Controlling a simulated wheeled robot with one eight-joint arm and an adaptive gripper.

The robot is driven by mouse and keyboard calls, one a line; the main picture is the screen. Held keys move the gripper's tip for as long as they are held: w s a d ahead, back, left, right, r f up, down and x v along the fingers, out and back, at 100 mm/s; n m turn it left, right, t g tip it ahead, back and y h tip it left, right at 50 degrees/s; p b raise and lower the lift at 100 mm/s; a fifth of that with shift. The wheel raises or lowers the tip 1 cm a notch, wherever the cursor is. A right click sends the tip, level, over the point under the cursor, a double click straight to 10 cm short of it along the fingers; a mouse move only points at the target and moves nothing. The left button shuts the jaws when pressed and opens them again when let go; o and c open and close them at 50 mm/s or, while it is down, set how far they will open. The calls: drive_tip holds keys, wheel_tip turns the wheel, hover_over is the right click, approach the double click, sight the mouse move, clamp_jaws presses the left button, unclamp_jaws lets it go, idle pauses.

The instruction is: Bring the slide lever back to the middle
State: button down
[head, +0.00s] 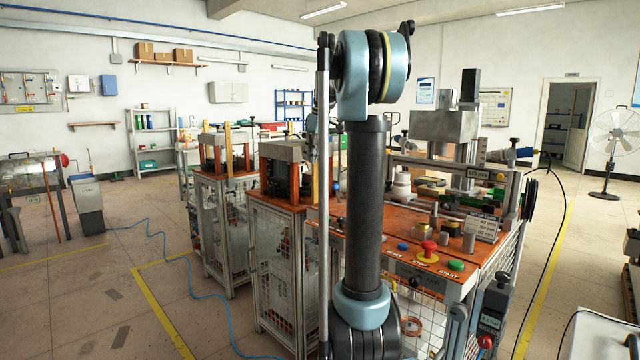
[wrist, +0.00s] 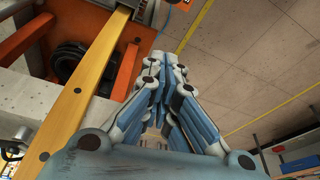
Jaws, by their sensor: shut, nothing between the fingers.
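I cannot pick out the slide lever for certain in either view. In the wrist view, a long yellow bar (wrist: 78,98) with dark bolts runs diagonally on the left, beside orange brackets (wrist: 27,36) and a dark round part. My gripper (wrist: 168,62) is shut and empty, its fingertips together, to the right of the yellow bar and apart from it in the picture. Beyond the fingertips is floor. In the head view, my raised arm stands in front of the orange-topped machine bench (head: 385,240) and covers part of it; my gripper cannot be made out there.
Two smaller orange-topped machines (head: 222,175) stand left of the bench. A control panel with a red stop button (head: 429,247) and a green button (head: 456,265) is at the bench front. A blue hose (head: 190,270) lies on the floor. Open floor lies left.

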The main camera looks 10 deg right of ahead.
idle(0.3)
hover_over(324, 196)
drive_tip(key=w+a, duration=0.3)
drive_tip(key=w, duration=0.1)
drive_tip(key=shift+f, duration=4.7)
drive_tip(key=shift+s, duration=0.1)
drive_tip(key=shift+s+d+r+t+y, duration=0.2)
drive_tip(key=shift+s+d+r+t, duration=0.15)
drive_tip(key=shift+s, duration=0.2)
drive_tip(key=shift+s+d+r+t+y, duration=0.25)
drive_tip(key=shift+s+d, duration=0.1)
drive_tip(key=shift+s, duration=0.2)
